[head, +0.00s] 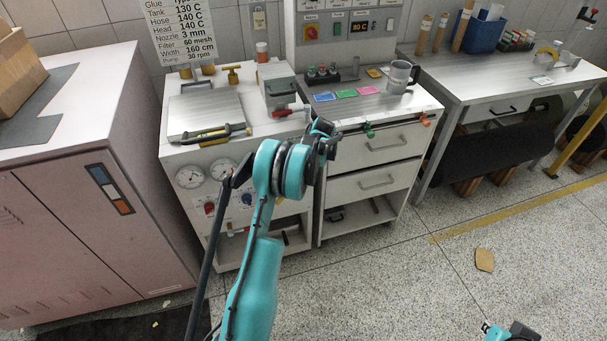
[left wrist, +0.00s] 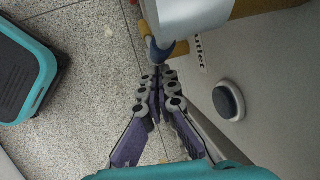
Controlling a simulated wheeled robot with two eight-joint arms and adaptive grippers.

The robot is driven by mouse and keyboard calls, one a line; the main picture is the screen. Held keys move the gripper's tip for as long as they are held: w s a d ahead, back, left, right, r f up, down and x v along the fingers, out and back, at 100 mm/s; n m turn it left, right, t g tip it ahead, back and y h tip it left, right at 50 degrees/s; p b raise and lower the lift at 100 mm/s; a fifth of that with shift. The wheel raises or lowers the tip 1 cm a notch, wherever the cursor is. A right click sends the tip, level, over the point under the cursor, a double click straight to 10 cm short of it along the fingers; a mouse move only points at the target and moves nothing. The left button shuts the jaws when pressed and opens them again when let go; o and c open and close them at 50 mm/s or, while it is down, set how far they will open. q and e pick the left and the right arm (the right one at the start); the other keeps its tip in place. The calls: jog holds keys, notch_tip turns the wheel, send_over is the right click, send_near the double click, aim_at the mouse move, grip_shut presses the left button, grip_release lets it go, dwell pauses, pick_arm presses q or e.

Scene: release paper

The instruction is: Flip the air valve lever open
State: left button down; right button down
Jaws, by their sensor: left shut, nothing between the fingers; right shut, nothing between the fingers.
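In the left wrist view, my left gripper (left wrist: 157,72) is shut and empty. Its closed fingertips are right at a small blue-tipped part (left wrist: 160,50), which looks like the air valve lever. I cannot tell whether they touch. A pale cylinder (left wrist: 187,14) and yellow brass-like fittings (left wrist: 254,8) sit beside it, next to a panel labelled "Outlet" (left wrist: 201,55). In the head view, the valve and left gripper are not clearly visible around my teal arm. My right gripper (head: 515,332) is at the bottom right edge, partly cut off, over the floor.
The white machine has gauges (head: 190,177) on its front and a drawer unit (head: 378,160) beside it. A pink-grey cabinet (head: 75,225) stands left. A round dark knob (left wrist: 229,100) is on the panel near my left gripper. The floor (head: 400,285) at right is mostly clear.

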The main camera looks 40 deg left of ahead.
pick_arm(q)
jog(key=shift+s+a+f+g+y, duration=0.25)
jog(key=shift+s+a+g+y, duration=0.15)
jog(key=shift+g+y, duration=0.2)
pick_arm(e)
jog(key=shift+f, duration=0.2)
